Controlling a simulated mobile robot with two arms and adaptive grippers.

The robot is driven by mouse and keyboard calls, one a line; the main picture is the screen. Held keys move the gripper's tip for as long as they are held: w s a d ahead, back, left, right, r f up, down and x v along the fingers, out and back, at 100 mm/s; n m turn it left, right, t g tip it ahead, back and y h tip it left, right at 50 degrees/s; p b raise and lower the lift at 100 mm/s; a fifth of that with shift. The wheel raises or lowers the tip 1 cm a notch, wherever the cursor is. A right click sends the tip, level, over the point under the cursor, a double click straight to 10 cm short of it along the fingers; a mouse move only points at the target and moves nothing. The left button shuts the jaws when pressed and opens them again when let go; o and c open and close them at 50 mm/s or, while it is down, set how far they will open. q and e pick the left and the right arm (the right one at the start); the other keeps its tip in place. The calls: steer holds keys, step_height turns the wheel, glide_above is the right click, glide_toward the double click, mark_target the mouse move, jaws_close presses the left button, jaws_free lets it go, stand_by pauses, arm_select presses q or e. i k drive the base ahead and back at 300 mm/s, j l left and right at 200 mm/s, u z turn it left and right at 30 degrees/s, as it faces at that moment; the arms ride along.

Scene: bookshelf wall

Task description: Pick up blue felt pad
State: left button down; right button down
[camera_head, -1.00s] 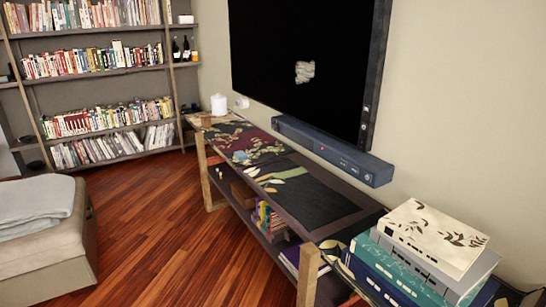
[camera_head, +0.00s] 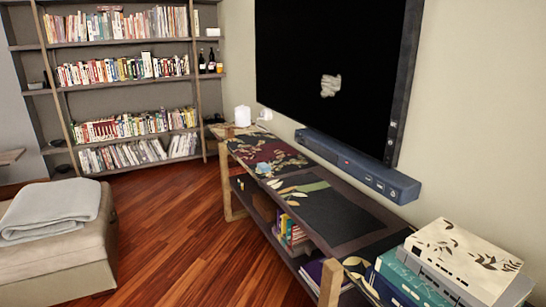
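A small bluish patch (camera_head: 263,168) shows on top of the long low console (camera_head: 355,241), near its middle. It is too small to tell whether it is the blue felt pad or part of the flowered pattern on the console top. No other thing in view is clearly a blue felt pad. Neither of my grippers is in view.
Large books (camera_head: 455,250) are stacked on the console's near end. A dark soundbar (camera_head: 357,165) and a television (camera_head: 325,60) are on the wall above. An ottoman with a grey blanket (camera_head: 50,208) stands left. Wooden floor (camera_head: 175,235) between is open. A bookshelf (camera_head: 120,100) stands behind.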

mark_target(264, 167)
steer(key=i+j+z, duration=0.15)
steer(key=i, duration=0.35)
steer(key=i+j+z, duration=0.15)
steer(key=i, duration=0.35)
steer(key=i+j+z, duration=0.1)
steer(key=i+j, duration=0.2)
steer(key=i, duration=0.2)
steer(key=i+j+z, duration=0.15)
steer(key=i+j, duration=0.15)
steer(key=i, duration=0.15)
